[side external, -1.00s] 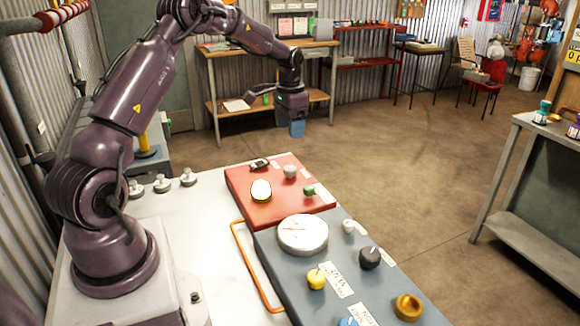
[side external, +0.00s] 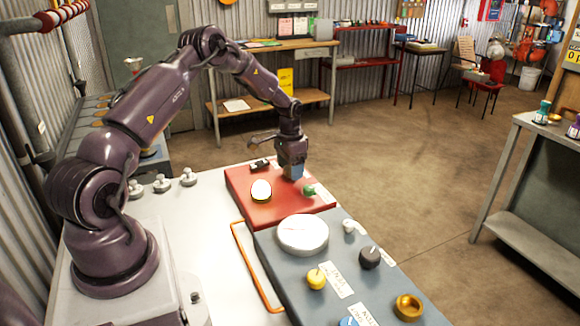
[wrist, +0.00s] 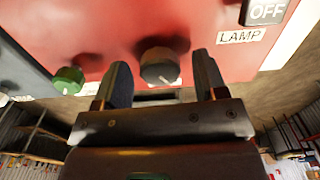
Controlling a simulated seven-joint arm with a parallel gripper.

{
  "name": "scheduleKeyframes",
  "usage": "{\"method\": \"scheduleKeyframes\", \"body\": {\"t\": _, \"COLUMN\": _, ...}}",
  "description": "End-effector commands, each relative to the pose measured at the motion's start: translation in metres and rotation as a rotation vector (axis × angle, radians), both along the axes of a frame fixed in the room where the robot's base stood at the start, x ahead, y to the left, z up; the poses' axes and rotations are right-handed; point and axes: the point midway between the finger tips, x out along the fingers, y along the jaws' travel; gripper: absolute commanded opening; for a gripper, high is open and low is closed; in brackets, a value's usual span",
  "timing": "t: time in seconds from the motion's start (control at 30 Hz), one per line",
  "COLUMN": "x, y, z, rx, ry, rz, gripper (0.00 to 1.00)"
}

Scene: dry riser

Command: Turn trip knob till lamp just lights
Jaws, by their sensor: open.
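On the red panel (side external: 240,183), a grey knob (wrist: 158,66) with a pale pointer line sits between the two fingers of my gripper (wrist: 160,78) in the wrist view. The fingers are open, with a gap on each side of the knob. In the side view my gripper (side external: 294,172) is low over the panel and hides this knob. The knob's own label cannot be read. A sign reading OFF (wrist: 267,11) stands by a label reading LAMP (wrist: 239,36). A white dome (side external: 261,190) sits on the panel; whether it is lit I cannot tell.
A green knob (side external: 309,190) is close beside my gripper; it also shows in the wrist view (wrist: 68,80). The grey-blue panel (side external: 290,262) in front carries a round white dial (side external: 302,234), a yellow knob (side external: 316,279) and a black knob (side external: 369,257).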

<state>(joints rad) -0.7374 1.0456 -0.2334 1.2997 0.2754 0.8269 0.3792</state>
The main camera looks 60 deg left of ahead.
Motion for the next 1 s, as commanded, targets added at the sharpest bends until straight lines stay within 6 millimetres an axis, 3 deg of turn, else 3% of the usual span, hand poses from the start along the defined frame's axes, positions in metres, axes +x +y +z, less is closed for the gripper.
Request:
{"method": "scheduleKeyframes", "body": {"t": 0.07, "x": 0.0, "y": 0.0, "z": 0.0001, "rx": 0.0, "ry": 0.0, "rz": 0.0, "gripper": 0.66}}
{"method": "scheduleKeyframes", "body": {"t": 0.1, "x": 0.0, "y": 0.0, "z": 0.0001, "rx": 0.0, "ry": 0.0, "rz": 0.0, "gripper": 0.61}}
{"method": "scheduleKeyframes", "body": {"t": 0.3, "x": -0.0001, "y": 0.0, "z": 0.0003, "rx": 0.0, "ry": 0.0, "rz": 0.0, "gripper": 0.16}}
{"method": "scheduleKeyframes", "body": {"t": 0.63, "x": 0.0002, "y": -0.0005, "z": 0.0003, "rx": 0.001, "ry": 0.001, "rz": 0.168, "gripper": 0.16}}
{"method": "scheduleKeyframes", "body": {"t": 0.87, "x": 0.0, "y": -0.0003, "z": 0.0004, "rx": 0.0, "ry": 0.001, "rz": 0.175, "gripper": 0.16}}
{"method": "scheduleKeyframes", "body": {"t": 0.9, "x": 0.0, "y": -0.0003, "z": 0.0004, "rx": 0.0, "ry": 0.001, "rz": 0.175, "gripper": 0.42}}
{"method": "scheduleKeyframes", "body": {"t": 1.0, "x": 0.0, "y": -0.0003, "z": 0.0004, "rx": 0.0, "ry": 0.001, "rz": 0.175, "gripper": 0.65}}
